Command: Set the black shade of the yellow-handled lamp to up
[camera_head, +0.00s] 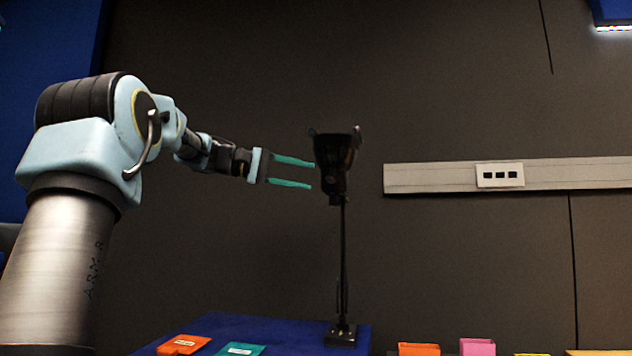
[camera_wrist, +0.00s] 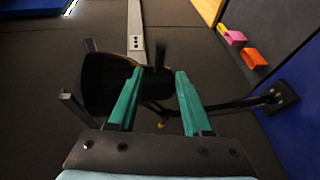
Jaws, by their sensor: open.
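The lamp's black shade (camera_head: 337,150) sits at the top of a thin upright black pole (camera_head: 343,250). Its wide rim faces up and its narrow end points down. In the wrist view the shade (camera_wrist: 98,85) is a dark cup at the left, partly behind a finger. A small yellow spot (camera_wrist: 161,124), perhaps the handle, shows between the fingers; no yellow handle is clear in the head view. My gripper (camera_head: 312,176) is open, its teal fingertips at the shade's left side in the head view. I cannot tell whether they touch it. In the wrist view the gripper (camera_wrist: 159,71) holds nothing visible.
The lamp's base (camera_head: 341,335) stands on a blue table (camera_head: 270,328) with an orange item (camera_head: 183,345) and a teal item (camera_head: 240,349). Orange (camera_head: 419,349) and pink (camera_head: 477,347) boxes are to the right. A wall rail (camera_head: 430,178) carries a white socket plate (camera_head: 500,175).

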